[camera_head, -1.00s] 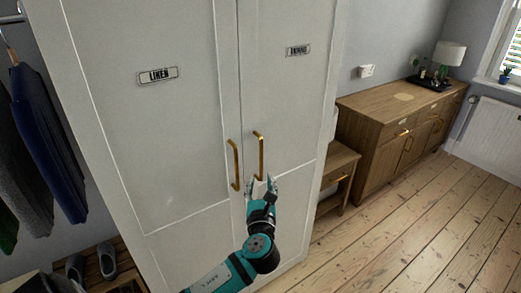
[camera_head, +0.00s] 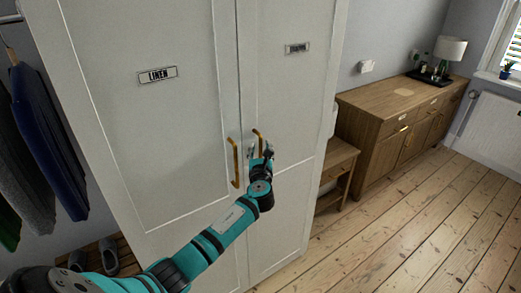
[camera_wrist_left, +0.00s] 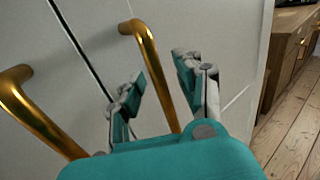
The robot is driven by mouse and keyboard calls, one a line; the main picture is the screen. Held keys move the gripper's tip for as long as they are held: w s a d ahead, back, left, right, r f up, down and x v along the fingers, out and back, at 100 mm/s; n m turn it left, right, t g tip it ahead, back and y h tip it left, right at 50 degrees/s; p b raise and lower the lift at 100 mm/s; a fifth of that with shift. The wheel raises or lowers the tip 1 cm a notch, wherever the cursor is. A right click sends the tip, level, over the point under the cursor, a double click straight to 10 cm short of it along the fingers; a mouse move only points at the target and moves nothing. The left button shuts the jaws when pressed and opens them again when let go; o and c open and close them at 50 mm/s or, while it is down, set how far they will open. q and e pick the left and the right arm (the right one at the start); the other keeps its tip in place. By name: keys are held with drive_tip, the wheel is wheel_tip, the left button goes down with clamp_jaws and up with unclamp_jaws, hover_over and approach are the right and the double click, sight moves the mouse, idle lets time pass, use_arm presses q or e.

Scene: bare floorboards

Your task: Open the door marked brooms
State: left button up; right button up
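A white wardrobe has two doors. The left door (camera_head: 165,125) carries a plate reading LINEN (camera_head: 157,75). The right door (camera_head: 290,100) carries a plate (camera_head: 297,48) whose lettering is too small to read. Each door has a brass handle near the seam: the left handle (camera_head: 235,162) and the right handle (camera_head: 257,136). Both doors look shut. My left gripper (camera_head: 260,147) is at the right handle and hides its lower part. In the left wrist view the gripper (camera_wrist_left: 158,85) is open, with the right handle (camera_wrist_left: 147,50) passing between its fingers. My right gripper is not in view.
A small wooden side table (camera_head: 338,165) and a wooden sideboard (camera_head: 400,125) with a lamp (camera_head: 450,52) stand right of the wardrobe. Clothes (camera_head: 48,140) hang at the left above slippers (camera_head: 107,255). The floorboards (camera_head: 410,220) at right are clear.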

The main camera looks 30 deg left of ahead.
use_arm(q)
clamp_jaws()
idle(0.6)
